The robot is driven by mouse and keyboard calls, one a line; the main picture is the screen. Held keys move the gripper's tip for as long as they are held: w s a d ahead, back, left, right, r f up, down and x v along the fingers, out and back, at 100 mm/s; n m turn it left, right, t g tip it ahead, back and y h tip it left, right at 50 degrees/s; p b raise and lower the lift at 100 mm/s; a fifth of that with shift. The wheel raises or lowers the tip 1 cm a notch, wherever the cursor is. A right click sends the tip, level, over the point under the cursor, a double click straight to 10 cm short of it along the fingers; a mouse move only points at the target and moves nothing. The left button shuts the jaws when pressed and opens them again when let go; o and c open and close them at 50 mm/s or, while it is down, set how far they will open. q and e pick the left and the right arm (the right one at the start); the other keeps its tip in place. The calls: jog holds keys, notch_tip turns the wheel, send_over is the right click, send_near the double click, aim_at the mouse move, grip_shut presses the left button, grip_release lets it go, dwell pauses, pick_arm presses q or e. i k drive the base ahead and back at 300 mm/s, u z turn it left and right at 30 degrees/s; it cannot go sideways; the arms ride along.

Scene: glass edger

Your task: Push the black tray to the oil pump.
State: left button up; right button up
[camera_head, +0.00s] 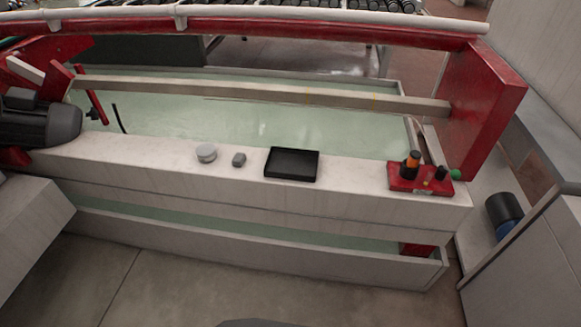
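The black tray (292,163) is a flat, shallow square tray. It lies on the white ledge of the machine, right of the middle in the head view. To its right, apart from it, a red block (421,180) with an orange-and-black fitting and a black knob stands on the same ledge. It may be the oil pump, but I cannot tell for sure. A dark grey motor-like unit (38,122) sits at the ledge's far left. Neither of my grippers shows in this view.
The ledge (345,183) is clear between the tray and the red block. Left of the tray are a small grey piece (239,159) and a round pale grey piece (206,153). A green-tinted basin (250,122) lies behind the ledge, below a beige bar (270,95).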

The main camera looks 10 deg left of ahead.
aim_at(300, 165)
jog(key=z, duration=0.15)
jog(key=k, duration=0.35)
jog(key=u, duration=1.05)
jog(key=i, duration=1.1)
jog(key=z, duration=0.65)
jog(key=i, duration=0.75)
jog(key=z, duration=0.7)
